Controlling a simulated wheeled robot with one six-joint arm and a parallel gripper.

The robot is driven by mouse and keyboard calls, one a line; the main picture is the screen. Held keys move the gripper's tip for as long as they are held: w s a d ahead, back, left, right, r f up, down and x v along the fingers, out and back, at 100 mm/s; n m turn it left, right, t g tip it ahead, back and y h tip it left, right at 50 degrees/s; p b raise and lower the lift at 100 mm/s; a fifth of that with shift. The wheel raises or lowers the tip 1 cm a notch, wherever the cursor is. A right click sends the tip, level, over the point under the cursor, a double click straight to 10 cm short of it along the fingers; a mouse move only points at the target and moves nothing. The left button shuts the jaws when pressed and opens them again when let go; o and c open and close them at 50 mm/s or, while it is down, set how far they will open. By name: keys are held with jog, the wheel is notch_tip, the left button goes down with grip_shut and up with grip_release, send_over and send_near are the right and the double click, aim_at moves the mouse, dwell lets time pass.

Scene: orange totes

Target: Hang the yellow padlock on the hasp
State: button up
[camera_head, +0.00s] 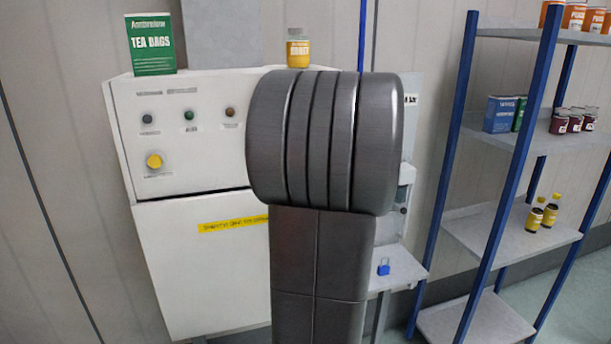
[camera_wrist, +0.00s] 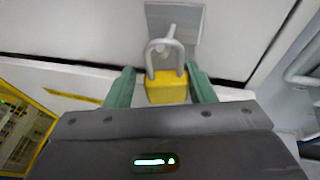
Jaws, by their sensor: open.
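The yellow padlock (camera_wrist: 167,90) is upright in the wrist view, with its grey shackle (camera_wrist: 151,60) pointing up. The hasp's grey plate (camera_wrist: 188,18) is on the white surface behind it, and a grey hook-like staple (camera_wrist: 171,30) sticks out at the top of the shackle. The shackle and staple overlap in the picture; I cannot tell for sure that one passes through the other. My gripper (camera_wrist: 162,80) is open, its green fingers on either side of the padlock body, with a visible gap at the left. My arm hides padlock, hasp and gripper in the head view.
A white cabinet (camera_head: 190,270) with buttons carries a green tea box (camera_head: 151,45) and a yellow-labelled jar (camera_head: 298,50). A blue padlock (camera_head: 383,268) stands on a small grey ledge (camera_head: 405,265). A blue-post shelf rack (camera_head: 485,235) with goods stands at the right.

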jog(key=shift+d+f, duration=0.2)
jog(key=shift+d, duration=0.2)
jog(key=b+v, duration=0.1)
jog(key=v, duration=1.2)
jog(key=shift+s+a+r, duration=0.15)
jog(key=shift+s+r, duration=0.15)
jog(key=x, duration=1.3)
jog(key=shift+d+p, duration=0.3)
jog(key=shift+p, duration=0.15)
